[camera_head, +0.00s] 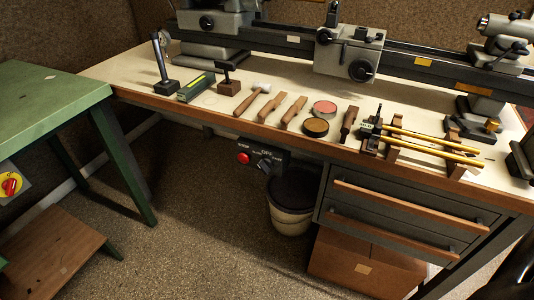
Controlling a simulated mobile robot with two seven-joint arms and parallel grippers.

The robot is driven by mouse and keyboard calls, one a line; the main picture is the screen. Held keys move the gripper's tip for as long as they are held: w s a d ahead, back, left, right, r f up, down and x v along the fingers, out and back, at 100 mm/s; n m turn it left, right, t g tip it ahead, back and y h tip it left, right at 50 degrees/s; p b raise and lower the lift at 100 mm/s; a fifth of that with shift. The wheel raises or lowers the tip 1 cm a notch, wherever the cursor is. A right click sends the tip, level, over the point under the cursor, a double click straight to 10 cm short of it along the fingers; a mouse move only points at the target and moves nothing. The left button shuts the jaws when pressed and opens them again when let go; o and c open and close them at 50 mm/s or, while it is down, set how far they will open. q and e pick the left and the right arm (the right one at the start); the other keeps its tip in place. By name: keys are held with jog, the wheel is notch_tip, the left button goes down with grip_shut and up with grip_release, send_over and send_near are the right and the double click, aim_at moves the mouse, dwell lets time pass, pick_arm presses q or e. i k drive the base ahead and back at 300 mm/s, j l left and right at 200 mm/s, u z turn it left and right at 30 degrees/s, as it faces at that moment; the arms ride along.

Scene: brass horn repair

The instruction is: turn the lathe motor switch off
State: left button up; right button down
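A black switch box (262,157) is mounted under the front edge of the lathe bench. It has a red button (243,158) on its left and a dark rotary knob (264,166) to the right of it. Small white lettering stands above them, too small to read surely. The knob looks tilted, but I cannot tell which setting it points to. The lathe (349,53) stands along the back of the bench. Neither of my grippers shows in the head view.
Hand tools and brass tubes (430,141) lie on the bench top (215,112). A bin (291,203) stands below the switch box, left of the drawers (400,215) and a cardboard box (365,265). A green table (45,100) with a red-and-yellow switch (10,186) stands left. Floor between is clear.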

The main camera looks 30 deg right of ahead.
aim_at(265, 165)
jog(key=z, duration=0.95)
